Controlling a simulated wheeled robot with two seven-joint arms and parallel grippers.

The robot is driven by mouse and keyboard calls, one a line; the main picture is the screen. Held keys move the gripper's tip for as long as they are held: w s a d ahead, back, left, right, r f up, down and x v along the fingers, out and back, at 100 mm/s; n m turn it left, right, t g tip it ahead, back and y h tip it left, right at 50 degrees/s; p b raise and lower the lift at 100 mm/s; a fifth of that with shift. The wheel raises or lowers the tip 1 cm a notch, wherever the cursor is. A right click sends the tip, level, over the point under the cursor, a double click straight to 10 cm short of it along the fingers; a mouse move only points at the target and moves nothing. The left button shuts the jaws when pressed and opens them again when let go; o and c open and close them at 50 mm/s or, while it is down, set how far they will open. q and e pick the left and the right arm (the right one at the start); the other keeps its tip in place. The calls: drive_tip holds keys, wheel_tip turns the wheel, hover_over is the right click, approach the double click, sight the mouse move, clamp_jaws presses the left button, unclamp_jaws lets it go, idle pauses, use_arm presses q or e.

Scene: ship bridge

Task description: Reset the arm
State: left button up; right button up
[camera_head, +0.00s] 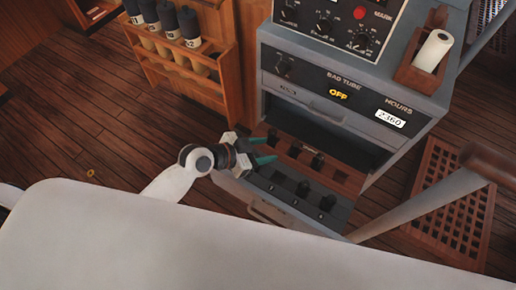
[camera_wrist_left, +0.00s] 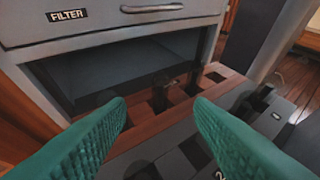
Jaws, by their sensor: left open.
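My left gripper (camera_head: 268,148) reaches in from the left in the head view. Its teal fingers are apart with nothing between them. They are over the left side of the grey console's (camera_head: 330,104) lower part, by a wooden strip (camera_head: 338,172) with dark slots and black pieces. In the left wrist view the open fingers (camera_wrist_left: 160,108) point at that strip and at a dark recess (camera_wrist_left: 120,66) under a panel marked FILTER (camera_wrist_left: 66,16). I cannot tell whether the fingers touch anything. My right gripper is not in view.
The console shows a lit OFF (camera_head: 338,95) and a counter reading 2360 (camera_head: 390,118). A wooden rack (camera_head: 218,62) with several dark-capped cylinders stands left. A wooden grating (camera_head: 452,205) lies right. Plank floor (camera_head: 60,120) is open at left.

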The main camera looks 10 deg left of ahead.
use_arm(q)
drive_tip(key=shift+v, duration=0.95)
drive_tip(key=shift+d, duration=0.1)
